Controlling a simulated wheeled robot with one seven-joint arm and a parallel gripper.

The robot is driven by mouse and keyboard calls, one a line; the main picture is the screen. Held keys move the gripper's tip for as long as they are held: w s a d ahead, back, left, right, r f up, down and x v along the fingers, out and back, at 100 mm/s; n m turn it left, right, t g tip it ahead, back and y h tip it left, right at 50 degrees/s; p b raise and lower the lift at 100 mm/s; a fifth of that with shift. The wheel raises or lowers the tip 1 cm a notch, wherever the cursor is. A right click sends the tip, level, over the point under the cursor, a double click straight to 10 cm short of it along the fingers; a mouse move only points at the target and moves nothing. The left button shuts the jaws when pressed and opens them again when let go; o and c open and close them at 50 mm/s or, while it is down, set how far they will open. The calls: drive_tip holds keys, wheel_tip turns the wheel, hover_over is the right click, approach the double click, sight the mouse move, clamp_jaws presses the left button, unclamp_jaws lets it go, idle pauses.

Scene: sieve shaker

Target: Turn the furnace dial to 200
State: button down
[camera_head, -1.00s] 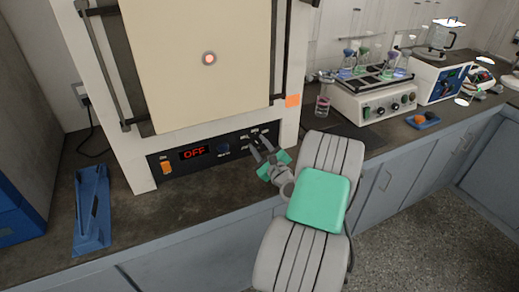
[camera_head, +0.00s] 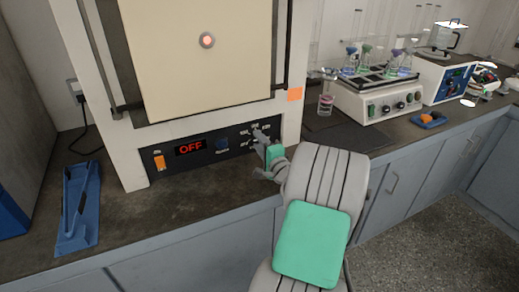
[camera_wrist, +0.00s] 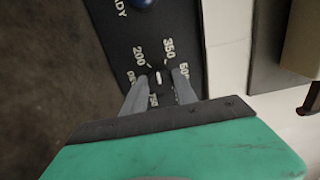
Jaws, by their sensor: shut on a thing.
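The furnace (camera_head: 123,148) stands on the bench, with a black control panel (camera_head: 226,157) along its bottom front. Its display (camera_head: 190,147) reads OFF in red. The dial (camera_wrist: 158,76) shows in the wrist view as a small dark knob with a white mark, ringed by printed numbers including 200, 350, 500 and 750. My gripper (camera_wrist: 157,88) is shut on the dial, one finger on each side. In the head view my gripper (camera_head: 260,137) reaches the right end of the panel and hides most of the dial. I cannot tell which number the mark points at.
An orange switch (camera_head: 159,162) and a blue knob (camera_head: 222,145) are on the same panel. A shaker with flasks (camera_head: 376,97) stands to the right. The bench front before the furnace is clear.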

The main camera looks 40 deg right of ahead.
drive_tip(key=n+b, duration=0.4)
drive_tip(key=shift+f, duration=0.3)
drive_tip(key=shift+r+n+b, duration=0.1)
drive_tip(key=shift+n+b, duration=0.85)
drive_tip(key=shift+n, duration=0.05)
drive_tip(key=shift+r, duration=0.1)
drive_tip(key=c, duration=1)
unclamp_jaws()
drive_tip(key=v, duration=0.7)
drive_tip(key=shift+s+a, duration=0.15)
drive_tip(key=shift+s, duration=0.25)
